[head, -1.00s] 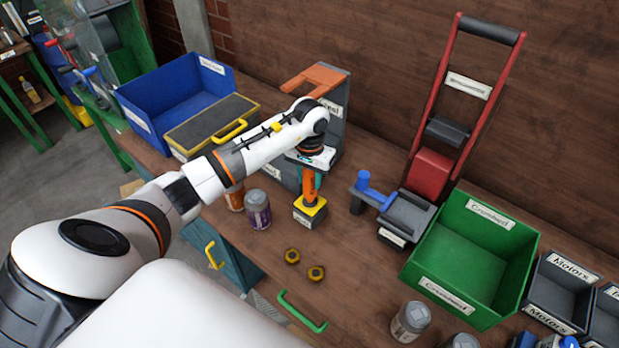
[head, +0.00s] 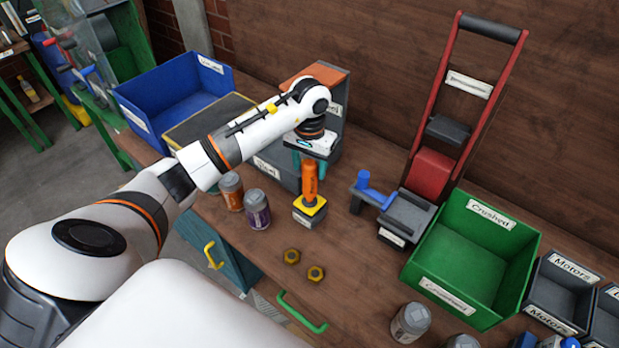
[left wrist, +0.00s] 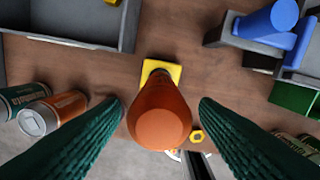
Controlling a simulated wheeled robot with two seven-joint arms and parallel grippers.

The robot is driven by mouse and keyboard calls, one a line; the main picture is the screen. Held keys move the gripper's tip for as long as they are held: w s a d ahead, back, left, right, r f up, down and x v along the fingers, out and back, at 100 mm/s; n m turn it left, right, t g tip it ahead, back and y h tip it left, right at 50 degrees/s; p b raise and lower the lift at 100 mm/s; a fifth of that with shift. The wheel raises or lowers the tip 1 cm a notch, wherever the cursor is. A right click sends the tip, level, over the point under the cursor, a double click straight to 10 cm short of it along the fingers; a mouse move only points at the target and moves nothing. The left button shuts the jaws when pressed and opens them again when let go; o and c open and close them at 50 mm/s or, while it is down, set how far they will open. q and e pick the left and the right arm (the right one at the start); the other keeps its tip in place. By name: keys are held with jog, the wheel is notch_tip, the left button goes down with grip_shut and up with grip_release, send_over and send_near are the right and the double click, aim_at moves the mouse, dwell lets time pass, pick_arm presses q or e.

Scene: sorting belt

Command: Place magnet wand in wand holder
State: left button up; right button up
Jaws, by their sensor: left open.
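The magnet wand (head: 310,179), with an orange handle, stands upright on a small dark block with a yellow top (head: 316,209) and a pale front label, which looks like the wand holder. How deep the wand's lower end sits in it is hidden. My left gripper (head: 311,158) is open just above the handle, its teal fingers pointing down. In the left wrist view the wand's round orange end (left wrist: 161,128) shows between the two spread fingers, with a gap on each side. The yellow block also shows behind it (left wrist: 172,69). My right gripper is not in view.
A grey bin (head: 335,125) is behind. A blue-handled grey device (head: 405,218) and a green crate (head: 408,268) are to the right. Bare tabletop lies between.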

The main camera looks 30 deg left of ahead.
pick_arm(q)
notch_tip(320, 180, up, 7)
jog(key=shift+f+b, duration=0.2)
jog(key=shift+b, duration=0.7)
jog(key=shift+r, duration=0.7)
